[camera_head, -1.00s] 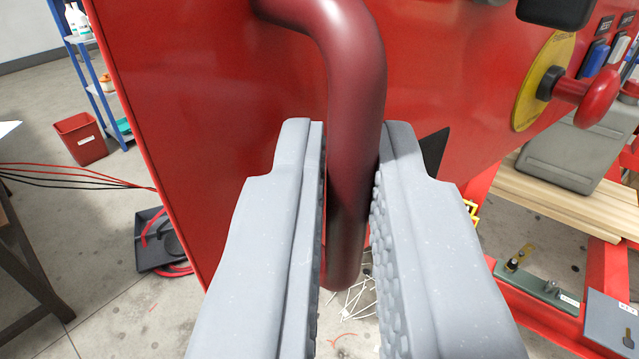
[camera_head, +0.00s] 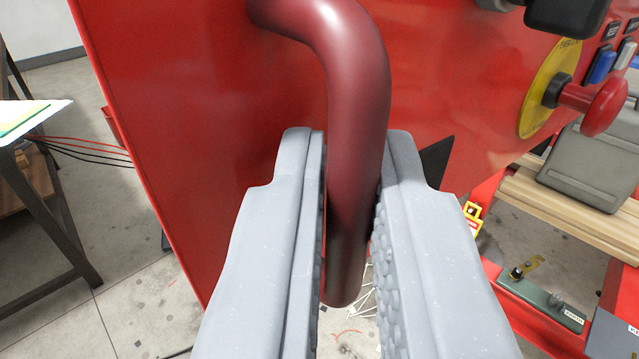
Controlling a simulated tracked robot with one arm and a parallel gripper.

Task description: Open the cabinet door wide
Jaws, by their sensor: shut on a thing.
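The red cabinet door (camera_head: 190,130) fills the left and middle of the view, with its free edge running down the left side. A dark red bent-bar handle (camera_head: 357,110) stands out from the door. My gripper (camera_head: 350,165) has its two grey fingers on either side of the handle's straight part and is shut on it. The handle's lower end shows between the fingers. The door's lower part is hidden behind the fingers.
A red emergency-stop knob (camera_head: 604,105) on a yellow disc (camera_head: 548,88) sticks out at the right. A grey case (camera_head: 595,165) rests on wooden planks (camera_head: 570,212) there. A dark-legged table (camera_head: 45,215) stands at the left, with bare concrete floor (camera_head: 130,305) beside it.

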